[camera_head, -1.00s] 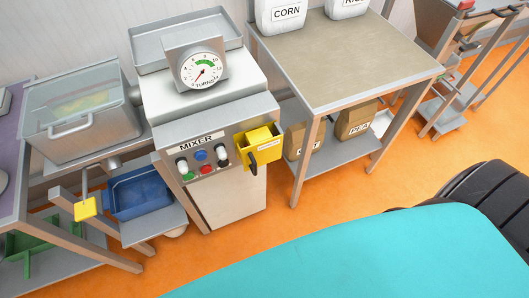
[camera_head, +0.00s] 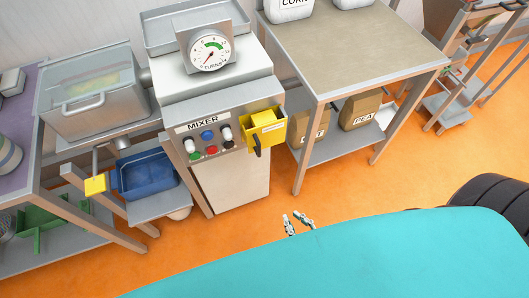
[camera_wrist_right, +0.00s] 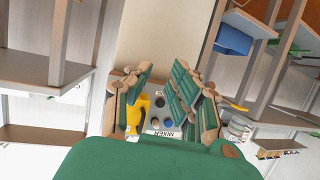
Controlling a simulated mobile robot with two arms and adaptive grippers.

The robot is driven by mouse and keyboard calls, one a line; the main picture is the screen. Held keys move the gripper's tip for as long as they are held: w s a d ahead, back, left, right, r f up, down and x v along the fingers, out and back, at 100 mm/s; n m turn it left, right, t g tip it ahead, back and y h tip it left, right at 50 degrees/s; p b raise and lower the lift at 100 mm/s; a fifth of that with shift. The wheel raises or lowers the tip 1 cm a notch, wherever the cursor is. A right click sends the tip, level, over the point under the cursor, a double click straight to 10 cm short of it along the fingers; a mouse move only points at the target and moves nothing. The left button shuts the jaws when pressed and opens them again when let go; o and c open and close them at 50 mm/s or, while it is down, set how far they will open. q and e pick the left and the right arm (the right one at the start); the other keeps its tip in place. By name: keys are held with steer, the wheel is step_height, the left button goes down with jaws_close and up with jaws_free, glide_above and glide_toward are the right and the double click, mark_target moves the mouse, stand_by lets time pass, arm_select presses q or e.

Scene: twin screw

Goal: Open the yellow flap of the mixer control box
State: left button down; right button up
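The mixer (camera_head: 232,170) stands in the left middle of the head view, with a MIXER label and several coloured knobs on its sloped panel. The yellow control box (camera_head: 266,124) with its flap is at the panel's right end, and a dark handle (camera_head: 257,147) hangs at its front. How far the flap stands open is hard to tell. My right gripper (camera_head: 298,222) is below and right of the box, well apart from it. In the right wrist view its fingers (camera_wrist_right: 160,95) are spread and empty, with the yellow box (camera_wrist_right: 136,117) seen upside down between them. My left gripper is out of view.
A table (camera_head: 345,50) with white containers stands right of the mixer, with brown bags (camera_head: 358,110) on its lower shelf. Orange floor lies clear in front.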

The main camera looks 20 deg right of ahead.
mark_target(260, 151)
step_height(260, 151, up, 15)
steer(key=t, duration=0.4)
steer(key=shift+y, duration=0.4)
steer(key=p+x, duration=0.2)
steer(key=x, duration=1.5)
steer(key=shift+w+a, duration=0.25)
jaws_close()
